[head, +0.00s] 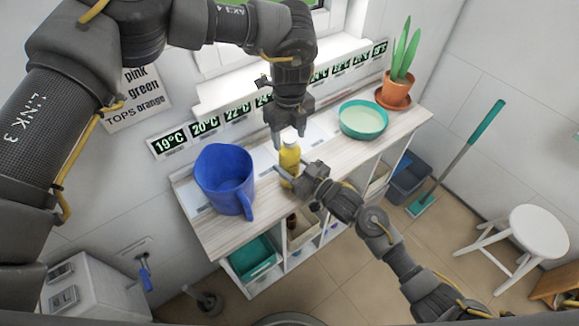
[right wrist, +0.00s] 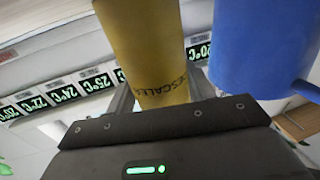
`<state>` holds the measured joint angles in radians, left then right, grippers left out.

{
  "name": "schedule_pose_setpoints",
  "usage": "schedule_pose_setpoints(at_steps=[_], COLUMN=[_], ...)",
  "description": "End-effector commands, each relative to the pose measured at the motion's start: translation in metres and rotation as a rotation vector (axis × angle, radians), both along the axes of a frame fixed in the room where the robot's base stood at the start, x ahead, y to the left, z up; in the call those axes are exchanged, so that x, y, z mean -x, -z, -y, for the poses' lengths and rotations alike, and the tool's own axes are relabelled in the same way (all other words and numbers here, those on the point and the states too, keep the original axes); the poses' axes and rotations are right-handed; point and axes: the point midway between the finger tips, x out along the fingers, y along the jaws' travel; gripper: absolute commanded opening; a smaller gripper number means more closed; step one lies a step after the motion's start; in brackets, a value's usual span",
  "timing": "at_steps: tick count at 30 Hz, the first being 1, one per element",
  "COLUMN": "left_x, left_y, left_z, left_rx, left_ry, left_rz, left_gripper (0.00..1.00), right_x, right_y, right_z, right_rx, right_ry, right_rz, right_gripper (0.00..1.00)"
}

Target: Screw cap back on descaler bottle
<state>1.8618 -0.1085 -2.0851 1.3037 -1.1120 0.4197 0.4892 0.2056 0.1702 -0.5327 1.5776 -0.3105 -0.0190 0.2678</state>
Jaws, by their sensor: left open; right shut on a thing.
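The yellow descaler bottle (head: 289,160) stands upright on the wooden cart top, with its lettering visible in the right wrist view (right wrist: 146,45). A white cap (head: 290,136) shows at the bottle's top; I cannot tell how tightly it sits. My right gripper (head: 294,181) is shut on the lower part of the bottle from the front right. My left gripper (head: 287,134) points down from above, open, with its fingers beside the cap. Its far finger is partly hidden. The bottle's top is out of the right wrist view.
A blue jug (head: 223,170) stands close left of the bottle. A teal bowl (head: 362,112) and a potted plant (head: 396,90) stand to the right. Temperature labels (head: 204,125) line the wall behind.

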Motion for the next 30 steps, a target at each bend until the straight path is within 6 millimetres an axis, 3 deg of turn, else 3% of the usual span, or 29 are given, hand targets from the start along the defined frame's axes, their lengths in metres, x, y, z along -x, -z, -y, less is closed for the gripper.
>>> schedule_pose_setpoints(at_steps=[8,21,30], left_x=[-0.001,-0.001,0.000], left_y=[-0.017,-0.100,-0.120], left_z=[0.000,0.000,0.000], left_rx=[0.000,0.001,-0.001], left_ry=[-0.001,-0.001,0.000], left_rz=[0.003,0.002,-0.001], left_gripper=[0.57,0.57,0.57], right_x=[0.000,0.000,0.000], right_y=[0.000,0.000,0.000], right_z=[0.000,0.000,0.000], right_rx=[0.000,0.000,0.000], right_ry=[0.000,0.000,0.000], right_rz=[0.000,0.000,0.000], right_gripper=[0.00,0.00,0.00])
